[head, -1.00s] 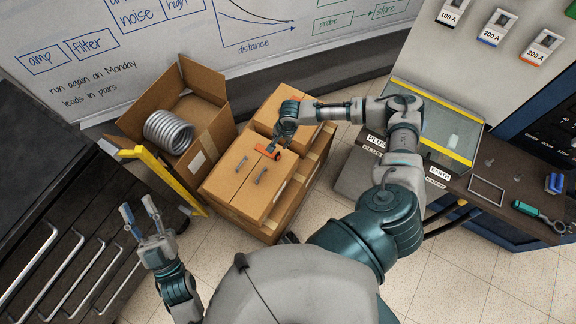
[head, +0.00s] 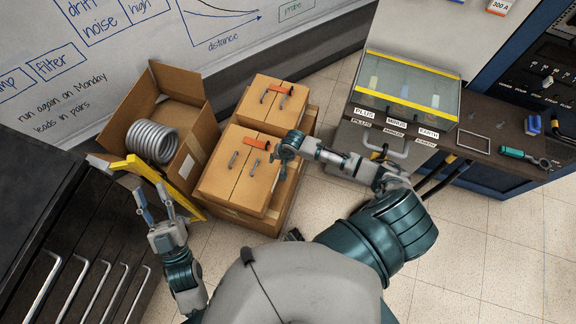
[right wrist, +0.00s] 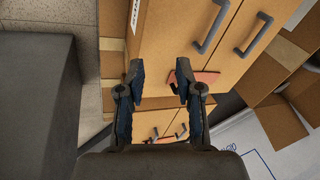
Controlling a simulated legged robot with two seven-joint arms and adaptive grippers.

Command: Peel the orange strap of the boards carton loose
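Two brown cartons stand one behind the other, and I cannot read which holds boards. The near carton (head: 225,182) has an orange strap (head: 256,143) across its top seam and two grey handles; the strap also shows in the right wrist view (right wrist: 206,78). The far carton (head: 265,115) has its own orange strap (head: 281,88), also seen in the wrist view (right wrist: 165,138). My right gripper (head: 282,155) is at the near carton's right edge, beside the strap's end. In the wrist view its fingers (right wrist: 160,82) are apart and empty, one overlapping the strap. My left gripper (head: 156,203) is open and empty.
An open box with a silver coil (head: 152,142) stands left of the cartons. A yellow bracket-like piece (head: 150,172) is close to my left gripper. A clear-lidded case (head: 408,85) stands right on a bench with a green-handled tool (head: 515,153).

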